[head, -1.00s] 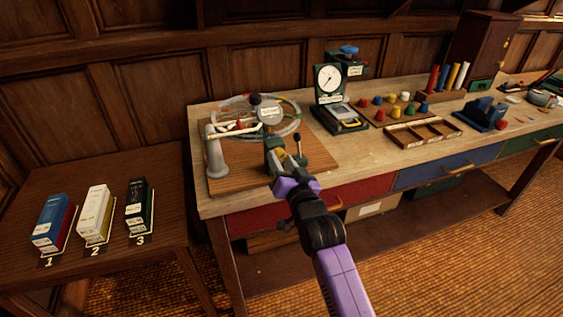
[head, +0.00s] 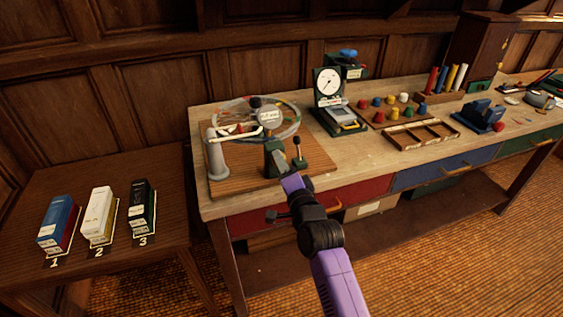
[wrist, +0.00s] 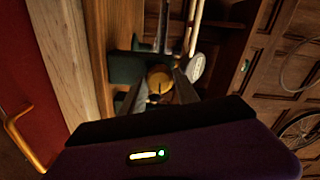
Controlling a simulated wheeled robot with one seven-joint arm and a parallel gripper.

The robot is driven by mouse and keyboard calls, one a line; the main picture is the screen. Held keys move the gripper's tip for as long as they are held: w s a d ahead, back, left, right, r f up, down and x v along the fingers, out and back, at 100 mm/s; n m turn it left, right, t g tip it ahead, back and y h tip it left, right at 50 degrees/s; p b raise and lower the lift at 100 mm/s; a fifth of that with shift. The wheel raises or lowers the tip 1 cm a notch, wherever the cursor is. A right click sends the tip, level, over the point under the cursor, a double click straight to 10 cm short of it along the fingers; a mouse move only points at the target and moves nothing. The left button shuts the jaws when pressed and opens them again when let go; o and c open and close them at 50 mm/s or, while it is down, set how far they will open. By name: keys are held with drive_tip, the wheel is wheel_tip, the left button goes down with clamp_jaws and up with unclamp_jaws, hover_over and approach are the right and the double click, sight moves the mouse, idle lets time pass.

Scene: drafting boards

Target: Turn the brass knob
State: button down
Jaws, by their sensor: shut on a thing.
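The brass knob (wrist: 158,80) shows in the wrist view, round and yellow, on the dark green block (wrist: 125,68). My gripper (wrist: 160,88) has one finger on each side of the knob and is shut on it. In the head view my gripper (head: 284,173) reaches the front of the green block (head: 272,155) on the wooden board (head: 235,178), and the knob is hidden there.
A black-topped lever (head: 297,148) stands just right of the green block. The dial gauge (head: 328,85) stands farther right. A red drawer (head: 350,195) is below.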

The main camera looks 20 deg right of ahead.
drive_tip(key=shift+m, duration=0.4)
drive_tip(key=c, duration=0.9)
unclamp_jaws()
drive_tip(key=shift+s, duration=0.1)
drive_tip(key=s, duration=0.7)
drive_tip(key=shift+s, duration=0.35)
